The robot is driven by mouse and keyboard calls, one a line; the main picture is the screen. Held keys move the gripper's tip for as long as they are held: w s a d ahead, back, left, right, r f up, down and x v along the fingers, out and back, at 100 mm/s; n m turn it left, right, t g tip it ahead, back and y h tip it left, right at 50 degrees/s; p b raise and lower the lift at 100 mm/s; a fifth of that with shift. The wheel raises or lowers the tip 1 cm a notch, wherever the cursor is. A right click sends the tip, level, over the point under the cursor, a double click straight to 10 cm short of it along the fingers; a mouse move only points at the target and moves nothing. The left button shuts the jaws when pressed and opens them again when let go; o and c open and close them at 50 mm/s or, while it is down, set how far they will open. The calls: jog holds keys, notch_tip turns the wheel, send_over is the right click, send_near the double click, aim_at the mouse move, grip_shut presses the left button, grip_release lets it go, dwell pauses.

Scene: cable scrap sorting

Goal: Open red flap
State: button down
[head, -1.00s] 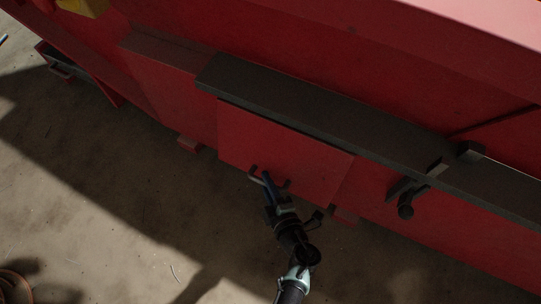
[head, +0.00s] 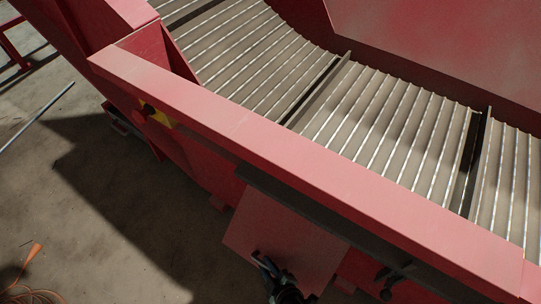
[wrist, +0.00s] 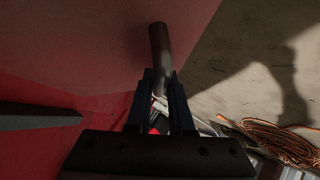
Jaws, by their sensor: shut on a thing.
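The red flap (head: 280,228) is a flat panel below a dark bar on the side of the red machine. Its lower edge stands outward from the machine, so it looks tilted partly open. My gripper (head: 262,264) is at the dark handle near the flap's lower edge. In the wrist view the fingers of my gripper (wrist: 161,84) are closed around the dark round handle (wrist: 160,45). The flap's red face (wrist: 75,40) fills the upper left there. What lies behind the flap is hidden.
The dark bar (head: 300,208) runs above the flap. A lever (head: 386,284) sits to its right. A ribbed conveyor bed (head: 365,110) lies beyond the red rim (head: 240,125). Orange cable (wrist: 285,140) lies on the floor. The floor at left (head: 120,240) is mostly clear.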

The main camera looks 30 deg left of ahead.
jog(key=shift+s+d+r+p, duration=0.1)
jog(key=shift+s+r+p, duration=0.15)
jog(key=shift+r+p, duration=0.3)
jog(key=shift+s+r+p, duration=0.2)
jog(key=shift+r+p, duration=0.25)
jog(key=shift+r, duration=0.2)
jog(key=r+p, duration=0.1)
jog(key=s+r+p, duration=0.1)
jog(key=p, duration=0.1)
jog(key=shift+r, duration=0.15)
jog(key=shift+w, duration=0.1)
jog(key=c, duration=0.8)
grip_release()
